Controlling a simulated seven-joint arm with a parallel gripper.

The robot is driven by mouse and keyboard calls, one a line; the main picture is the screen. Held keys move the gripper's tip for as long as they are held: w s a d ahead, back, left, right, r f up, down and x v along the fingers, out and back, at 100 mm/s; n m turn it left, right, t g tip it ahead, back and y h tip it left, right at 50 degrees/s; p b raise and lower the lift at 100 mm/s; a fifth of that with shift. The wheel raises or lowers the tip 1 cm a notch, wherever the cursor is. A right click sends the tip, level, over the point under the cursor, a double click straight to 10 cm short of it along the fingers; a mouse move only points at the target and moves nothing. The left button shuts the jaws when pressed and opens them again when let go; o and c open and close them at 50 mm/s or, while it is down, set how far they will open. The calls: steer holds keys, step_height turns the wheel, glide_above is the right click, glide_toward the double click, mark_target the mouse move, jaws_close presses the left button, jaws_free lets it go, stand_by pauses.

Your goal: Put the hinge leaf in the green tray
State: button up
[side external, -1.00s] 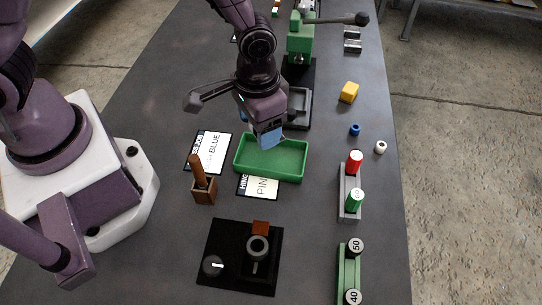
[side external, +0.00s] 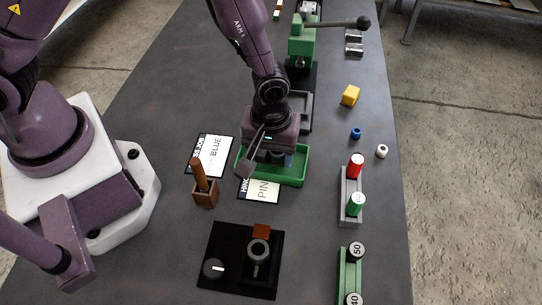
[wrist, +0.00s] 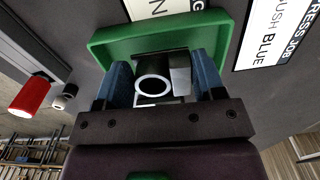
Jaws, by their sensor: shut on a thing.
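The green tray (side external: 301,172) lies on the dark bench, and my gripper (side external: 276,160) is low over it with its fingertips at or inside the rim. In the wrist view the tray (wrist: 160,35) fills the space ahead of my blue fingers (wrist: 163,80). They are shut on the hinge leaf (wrist: 180,75), a grey metal part with a dark, pale-rimmed round barrel facing the camera. The leaf is hidden by my gripper in the side view. I cannot tell whether it touches the tray floor.
A card reading PIN (side external: 262,190) is partly under the tray's near side. A BLUE card (side external: 212,156) and a wooden holder with a handle (side external: 203,190) stand left. A grey rack with red and green cylinders (side external: 350,205) stands right. A grey tray (side external: 306,112) is behind.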

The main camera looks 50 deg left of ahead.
steer(key=shift+f, duration=1.1)
steer(key=shift+f, duration=0.1)
steer(key=o, duration=1)
steer(key=shift+o, duration=0.2)
step_height(320, 180, up, 12)
steer(key=shift+r, duration=0.2)
step_height(320, 180, up, 7)
steer(key=m+t, duration=0.1)
steer(key=m, duration=0.1)
glide_above(271, 153)
steer(key=a, duration=0.3)
steer(key=s+a+r+m+t, duration=0.4)
steer(key=s+a+r+m, duration=0.2)
steer(key=s+a+r, duration=0.5)
step_height(271, 153, up, 3)
steer(key=shift+s+a+r+t, duration=0.2)
steer(key=shift+s+t, duration=0.1)
steer(key=shift+s, duration=0.2)
